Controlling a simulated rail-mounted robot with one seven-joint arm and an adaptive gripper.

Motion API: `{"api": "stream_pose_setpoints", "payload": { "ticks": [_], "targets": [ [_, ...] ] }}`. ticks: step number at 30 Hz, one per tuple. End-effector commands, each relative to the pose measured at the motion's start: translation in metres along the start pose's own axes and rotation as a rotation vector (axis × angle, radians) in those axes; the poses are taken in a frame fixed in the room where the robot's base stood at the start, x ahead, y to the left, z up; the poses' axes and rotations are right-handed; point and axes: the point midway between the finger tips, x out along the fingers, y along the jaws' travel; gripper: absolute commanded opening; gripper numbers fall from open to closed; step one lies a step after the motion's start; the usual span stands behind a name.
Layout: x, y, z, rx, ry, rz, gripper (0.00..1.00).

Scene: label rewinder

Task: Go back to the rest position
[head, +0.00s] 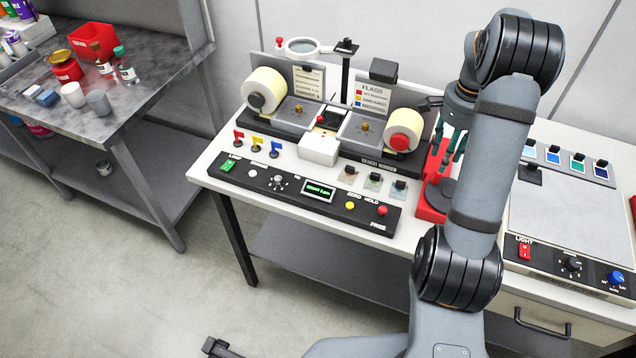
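A red tool stand (430,210) is close to my arm. A control panel (300,192) with buttons runs along the table front. A magnifier (302,47) stands behind the rewinder. At right is a light box (580,215). A grey metal table (120,100) with cups is at left; floor between is clear.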

Motion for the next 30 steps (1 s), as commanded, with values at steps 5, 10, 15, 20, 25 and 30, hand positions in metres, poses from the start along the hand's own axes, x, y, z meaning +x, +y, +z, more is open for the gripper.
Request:
{"api": "stream_pose_setpoints", "payload": {
  "ticks": [5, 10, 15, 20, 25, 30],
  "targets": [
    [-0.007, 0.0, 0.0, 0.0, -0.001, 0.001, 0.38],
    [-0.006, 0.0, 0.0, 0.0, 0.0, 0.0, 0.38],
    [0.0, 0.0, 0.0, 0.0, -0.001, 0.001, 0.38],
    [0.016, 0.0, 0.0, 0.0, -0.001, 0.001, 0.38],
    [0.044, 0.001, 0.001, 0.0, -0.002, 0.002, 0.38],
    [0.072, 0.0, 0.0, 0.0, -0.001, 0.001, 0.38]
  ]
}}
